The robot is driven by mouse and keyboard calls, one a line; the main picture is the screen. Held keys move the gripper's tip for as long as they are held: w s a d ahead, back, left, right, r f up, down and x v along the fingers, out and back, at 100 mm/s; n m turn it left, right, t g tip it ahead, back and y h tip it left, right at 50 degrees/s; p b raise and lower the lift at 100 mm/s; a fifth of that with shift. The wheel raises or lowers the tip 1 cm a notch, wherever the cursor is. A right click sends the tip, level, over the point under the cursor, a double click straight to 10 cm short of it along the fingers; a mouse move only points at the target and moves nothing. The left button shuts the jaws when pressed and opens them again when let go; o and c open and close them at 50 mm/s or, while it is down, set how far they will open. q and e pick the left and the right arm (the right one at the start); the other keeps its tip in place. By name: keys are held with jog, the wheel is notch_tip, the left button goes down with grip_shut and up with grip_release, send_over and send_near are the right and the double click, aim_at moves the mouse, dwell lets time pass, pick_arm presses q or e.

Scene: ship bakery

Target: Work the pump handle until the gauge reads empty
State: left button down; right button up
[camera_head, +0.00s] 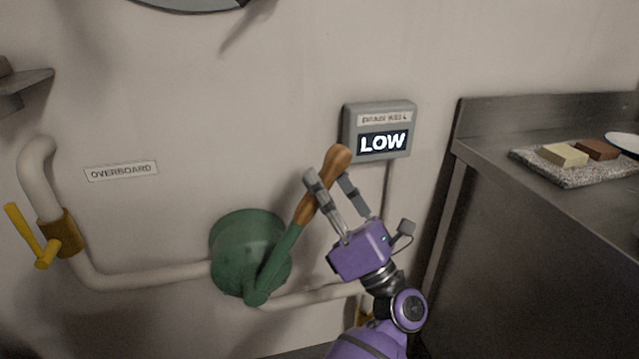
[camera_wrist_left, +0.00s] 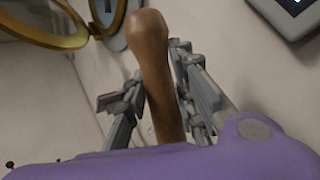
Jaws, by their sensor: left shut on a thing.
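The pump handle (camera_head: 324,179) has a brown wooden grip on a green lever. It leans up and to the right from the green round pump body (camera_head: 238,246) on the wall. My left gripper (camera_head: 330,187) is shut on the wooden grip, with a finger on each side. The grip also shows in the left wrist view (camera_wrist_left: 153,75), between the fingers (camera_wrist_left: 155,88). The grey gauge (camera_head: 383,142) on the wall above reads LOW; its label looks like DRAIN WELL. My right gripper is not in view.
A yellow valve lever (camera_head: 34,238) sits on the pale pipe at the left, below an OVERBOARD label (camera_head: 121,171). A metal counter (camera_head: 560,215) at the right bears a grey mat (camera_head: 590,178) with two blocks. The wall around the handle is clear.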

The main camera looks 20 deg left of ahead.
pick_arm(q)
jog(key=c, duration=1.5)
grip_release()
jog(key=shift+w+d+f, duration=0.1)
jog(key=shift+d+f, duration=0.05)
jog(key=shift+d, duration=0.2)
jog(key=shift+o, duration=0.2)
jog(key=shift+a, duration=0.1)
jog(key=v, duration=1.2)
